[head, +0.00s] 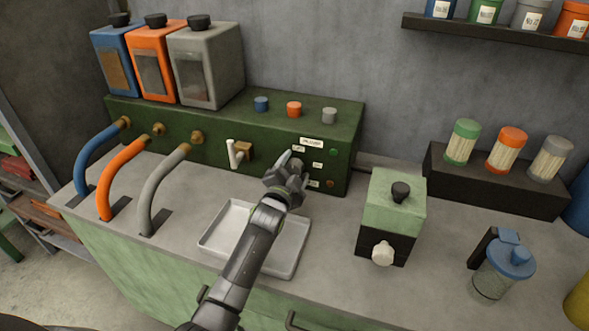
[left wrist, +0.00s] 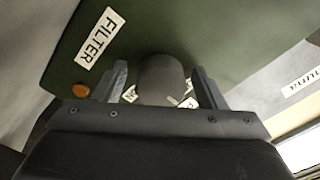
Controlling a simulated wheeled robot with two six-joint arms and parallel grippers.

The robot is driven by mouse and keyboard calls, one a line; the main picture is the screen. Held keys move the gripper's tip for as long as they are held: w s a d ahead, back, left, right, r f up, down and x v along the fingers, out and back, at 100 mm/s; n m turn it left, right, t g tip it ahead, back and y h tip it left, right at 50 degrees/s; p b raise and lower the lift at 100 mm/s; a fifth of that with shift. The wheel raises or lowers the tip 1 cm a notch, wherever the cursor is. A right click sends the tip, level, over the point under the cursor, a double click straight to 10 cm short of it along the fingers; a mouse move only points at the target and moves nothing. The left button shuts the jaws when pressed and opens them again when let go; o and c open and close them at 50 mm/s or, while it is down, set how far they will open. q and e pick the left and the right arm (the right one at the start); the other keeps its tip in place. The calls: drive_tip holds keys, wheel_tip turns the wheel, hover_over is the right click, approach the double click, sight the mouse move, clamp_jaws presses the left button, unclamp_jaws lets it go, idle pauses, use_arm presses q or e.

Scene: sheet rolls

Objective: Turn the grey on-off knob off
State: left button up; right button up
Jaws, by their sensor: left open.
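A grey knob (left wrist: 160,78), a short round cylinder, sticks out from the front of the green machine box (head: 215,150). In the left wrist view it stands between the two fingers of my left gripper (left wrist: 162,88). The fingers are open, one on each side, with a narrow gap to the knob. Small white labels behind the knob are partly hidden, so its setting cannot be read. In the head view my left gripper (head: 287,170) is at the front panel and hides the knob. My right gripper is not in view.
A "FILTER" label (left wrist: 99,39) and an orange light (left wrist: 81,90) are beside the knob. A white lever (head: 234,153) is left of the gripper. Below is a white tray (head: 225,232). A green and black box (head: 393,215) stands to the right.

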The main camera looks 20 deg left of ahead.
use_arm(q)
drive_tip(key=shift+s, duration=0.65)
drive_tip(key=s, duration=0.9)
drive_tip(key=shift+s+a, duration=0.15)
drive_tip(key=shift+s, duration=0.7)
drive_tip(key=shift+r, duration=0.1)
